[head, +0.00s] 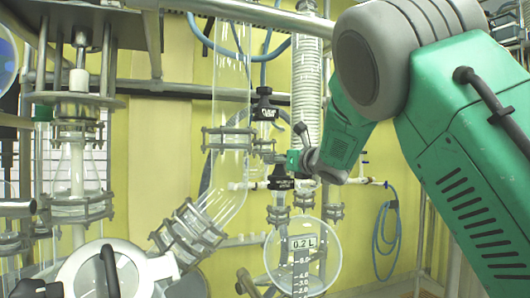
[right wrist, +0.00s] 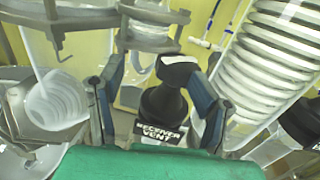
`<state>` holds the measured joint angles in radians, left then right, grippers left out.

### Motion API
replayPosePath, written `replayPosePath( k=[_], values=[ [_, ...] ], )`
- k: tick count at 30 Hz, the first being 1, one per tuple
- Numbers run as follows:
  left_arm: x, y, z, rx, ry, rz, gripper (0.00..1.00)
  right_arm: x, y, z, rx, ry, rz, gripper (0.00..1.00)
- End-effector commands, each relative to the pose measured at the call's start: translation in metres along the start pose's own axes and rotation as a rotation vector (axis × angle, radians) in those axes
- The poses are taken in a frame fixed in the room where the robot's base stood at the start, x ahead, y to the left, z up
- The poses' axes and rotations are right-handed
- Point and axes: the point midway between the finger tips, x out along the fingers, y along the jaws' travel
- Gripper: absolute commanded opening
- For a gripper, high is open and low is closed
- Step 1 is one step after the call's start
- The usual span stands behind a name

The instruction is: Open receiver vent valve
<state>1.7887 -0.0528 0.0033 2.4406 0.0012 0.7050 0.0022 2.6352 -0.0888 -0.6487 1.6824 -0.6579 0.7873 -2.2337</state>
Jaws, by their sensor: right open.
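In the head view a black valve with a white label (head: 280,183) shows just left of my right gripper (head: 303,160). In the right wrist view my right gripper (right wrist: 157,72) is open, with one blue-grey finger on each side of the knob. I cannot tell whether either finger touches it. My left gripper is not in view.
A round glass receiver (head: 303,262) marked 0.2 L hangs below the valve. A wide glass tube (head: 231,90) stands close on the left. Another black valve (head: 265,106) is above. A blue hose (head: 385,240) hangs on the right.

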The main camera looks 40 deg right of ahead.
Motion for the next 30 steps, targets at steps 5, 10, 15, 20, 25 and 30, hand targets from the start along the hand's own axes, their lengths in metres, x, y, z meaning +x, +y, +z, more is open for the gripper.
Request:
replayPosePath(
  k=[5,10,15,20,25,30],
  values=[
    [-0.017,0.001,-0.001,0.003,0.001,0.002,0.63,0.037,0.0,-0.003,0.009,0.006,0.008,0.55],
    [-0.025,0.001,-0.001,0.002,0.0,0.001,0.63,0.057,0.009,0.001,-0.001,0.003,0.001,0.55],
    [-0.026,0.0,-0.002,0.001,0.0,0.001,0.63,0.064,0.011,0.001,-0.003,0.002,0.002,0.55],
    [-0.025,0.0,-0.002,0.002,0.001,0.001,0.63,0.062,0.008,-0.001,0.001,0.003,0.005,0.55],
    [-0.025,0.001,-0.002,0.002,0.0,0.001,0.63,0.058,0.009,0.002,0.001,-0.001,0.006,0.2],
    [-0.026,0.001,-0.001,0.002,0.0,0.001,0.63,0.057,0.01,0.003,-0.001,0.0,0.001,0.0]
  ],
)
